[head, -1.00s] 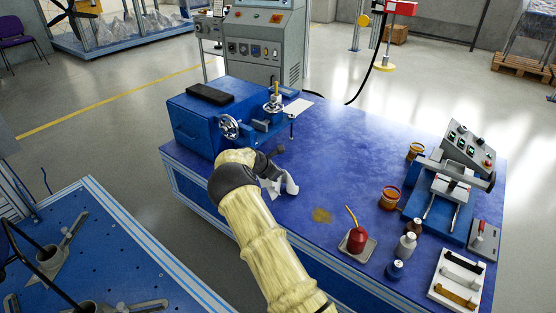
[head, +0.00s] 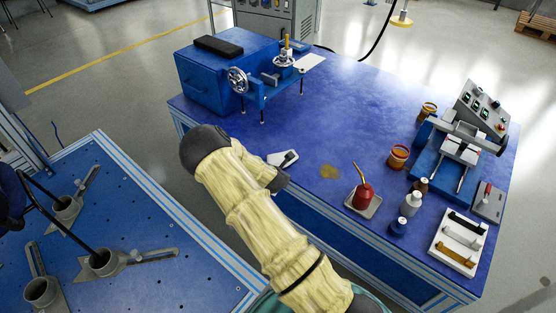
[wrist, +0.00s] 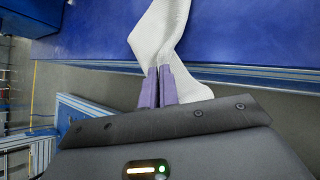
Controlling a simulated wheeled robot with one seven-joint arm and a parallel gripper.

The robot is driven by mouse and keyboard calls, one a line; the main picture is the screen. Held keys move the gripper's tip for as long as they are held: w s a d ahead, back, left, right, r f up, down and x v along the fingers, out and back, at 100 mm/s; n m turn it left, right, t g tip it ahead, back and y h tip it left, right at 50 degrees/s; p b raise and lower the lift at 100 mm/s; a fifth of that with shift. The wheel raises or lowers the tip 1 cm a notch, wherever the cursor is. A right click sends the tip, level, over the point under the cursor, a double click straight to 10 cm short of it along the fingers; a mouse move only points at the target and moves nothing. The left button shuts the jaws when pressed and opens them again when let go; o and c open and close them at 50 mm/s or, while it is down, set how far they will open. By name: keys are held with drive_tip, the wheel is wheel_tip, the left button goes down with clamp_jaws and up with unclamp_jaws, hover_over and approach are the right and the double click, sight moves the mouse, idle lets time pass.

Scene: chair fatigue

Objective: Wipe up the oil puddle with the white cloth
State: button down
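The white cloth (head: 277,158) is near the front edge of the blue table, left of the oil puddle. In the wrist view the cloth (wrist: 158,35) is bunched between the purple fingers of my gripper (wrist: 158,74), which are shut on it. Part of it spreads over the blue tabletop and another flap shows beside the fingers near the table edge. The oil puddle (head: 330,172) is a small yellow-brown patch on the tabletop, apart from the cloth. My arm hides part of the gripper in the head view.
A red oil can (head: 363,196) stands on a small tray right of the puddle. An orange-brown jar (head: 398,157), a white bottle (head: 410,204) and a dark blue bottle (head: 397,228) are further right. A blue machine (head: 215,73) stands at the back left. The tabletop behind the puddle is clear.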

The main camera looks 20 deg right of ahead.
drive_tip(key=s+a+n+t+y, duration=0.3)
drive_tip(key=s+n, duration=0.3)
drive_tip(key=n, duration=0.3)
drive_tip(key=shift+s+a+r+t, duration=0.15)
drive_tip(key=shift+a+r+t, duration=0.2)
drive_tip(key=shift+a, duration=0.5)
